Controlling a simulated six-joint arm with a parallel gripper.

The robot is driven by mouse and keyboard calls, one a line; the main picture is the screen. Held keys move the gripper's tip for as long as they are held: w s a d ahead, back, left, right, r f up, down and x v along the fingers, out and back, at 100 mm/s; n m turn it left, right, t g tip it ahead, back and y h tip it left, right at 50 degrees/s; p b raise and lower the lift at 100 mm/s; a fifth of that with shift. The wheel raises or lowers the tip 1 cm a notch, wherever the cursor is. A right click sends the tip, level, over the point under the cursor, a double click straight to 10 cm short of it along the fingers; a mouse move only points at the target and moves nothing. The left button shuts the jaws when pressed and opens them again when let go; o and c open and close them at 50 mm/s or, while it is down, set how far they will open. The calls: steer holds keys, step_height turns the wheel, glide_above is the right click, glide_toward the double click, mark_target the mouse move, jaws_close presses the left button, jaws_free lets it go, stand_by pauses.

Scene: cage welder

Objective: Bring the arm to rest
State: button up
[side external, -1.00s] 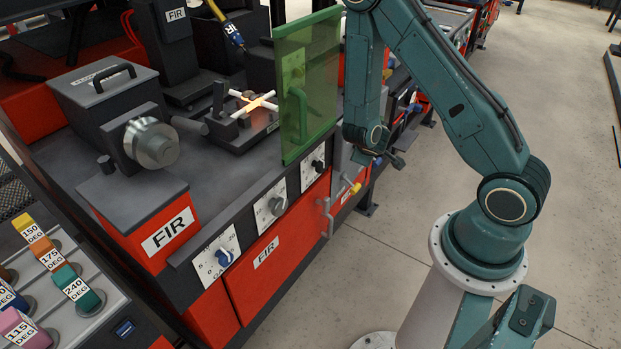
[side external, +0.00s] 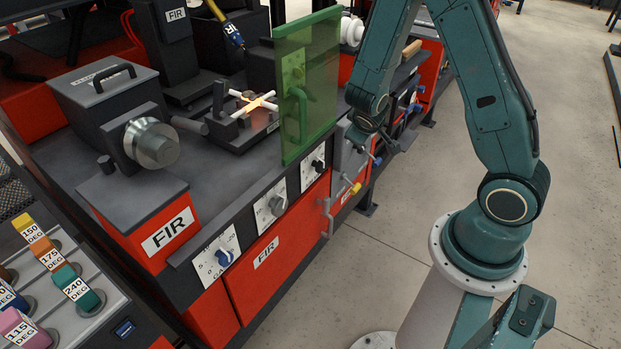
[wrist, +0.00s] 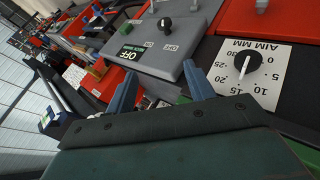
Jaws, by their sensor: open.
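My gripper (wrist: 159,72) is open and empty in the wrist view, its two blue fingers spread apart. A grey switch panel with an OFF label (wrist: 130,52) and a black knob shows beyond the fingers. In the side external view my gripper (side external: 388,146) is small and partly hidden by my own wrist, beside the front right part of the red and black bench (side external: 300,215). My arm is bent, with the forearm hanging down toward the bench front. I cannot tell the exact gap between fingers and panel.
A green see-through shield (side external: 308,85) stands upright left of my wrist. A glowing cross-shaped piece (side external: 252,102) lies in the fixture behind it. An AIM MM dial (wrist: 248,68) is right of the fingers. Yellow and blue levers jut from the bench front. Floor at right is open.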

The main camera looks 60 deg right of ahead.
steer(key=s+a+r+m+y, duration=0.1)
steer(key=s+a+r+y, duration=0.1)
steer(key=a+r, duration=0.4)
steer(key=s+a+r+m+y, duration=0.1)
steer(key=s+a+r+y, duration=0.2)
steer(key=a+r, duration=0.35)
steer(key=s+a+r+n+t+y, duration=0.1)
steer(key=s+a+r+n+y, duration=0.1)
steer(key=s+a+r, duration=0.5)
steer(key=s+r+y, duration=0.1)
steer(key=s+r, duration=0.1)
steer(key=s, duration=0.2)
steer(key=shift+n, duration=0.4)
